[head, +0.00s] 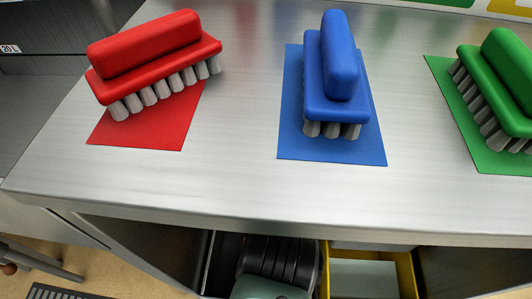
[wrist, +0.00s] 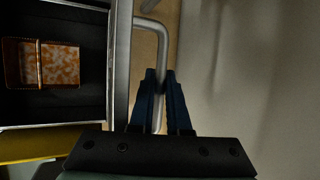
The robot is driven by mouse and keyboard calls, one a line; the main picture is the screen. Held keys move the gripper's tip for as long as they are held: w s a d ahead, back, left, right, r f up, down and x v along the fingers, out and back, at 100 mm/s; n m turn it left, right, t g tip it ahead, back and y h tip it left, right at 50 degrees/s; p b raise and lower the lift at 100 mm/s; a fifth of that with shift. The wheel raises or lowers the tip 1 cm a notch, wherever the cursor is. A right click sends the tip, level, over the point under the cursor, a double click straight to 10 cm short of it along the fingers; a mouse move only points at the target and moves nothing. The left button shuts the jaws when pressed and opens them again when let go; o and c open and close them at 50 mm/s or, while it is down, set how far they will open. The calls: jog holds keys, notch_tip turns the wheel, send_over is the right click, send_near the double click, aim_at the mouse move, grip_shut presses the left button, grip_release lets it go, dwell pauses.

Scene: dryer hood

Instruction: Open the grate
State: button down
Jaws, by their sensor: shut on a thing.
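My gripper (wrist: 160,78) shows in the wrist view, its two dark blue fingers closed around a curved metal bar handle (wrist: 163,42). The handle joins the pale metal front (wrist: 121,60) of a dark-lined compartment, which shows open at the left of that view. Whether this front is the grate I cannot tell. In the head view a dark slotted strip (head: 62,292) lies on the floor at the lower left corner. My gripper's fingers cannot be made out in the head view.
A mottled orange item (wrist: 60,65) lies in the compartment, beside a yellow edge (wrist: 40,145). In the head view a yellow bin (head: 408,275) sits below the steel counter (head: 240,150). Red (head: 150,50), blue (head: 336,75) and green (head: 498,85) brushes rest on matching mats.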

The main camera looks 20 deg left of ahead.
dwell(0.3)
jog(key=c, duration=0.9)
grip_release()
jog(key=shift+s, duration=0.1)
jog(key=p+v, duration=1)
jog(key=v, duration=0.1)
jog(key=shift+r, duration=0.4)
jog(key=shift+s+d+r+p, duration=0.1)
jog(key=shift+d+r+p, duration=0.25)
jog(key=shift+r+p, duration=0.15)
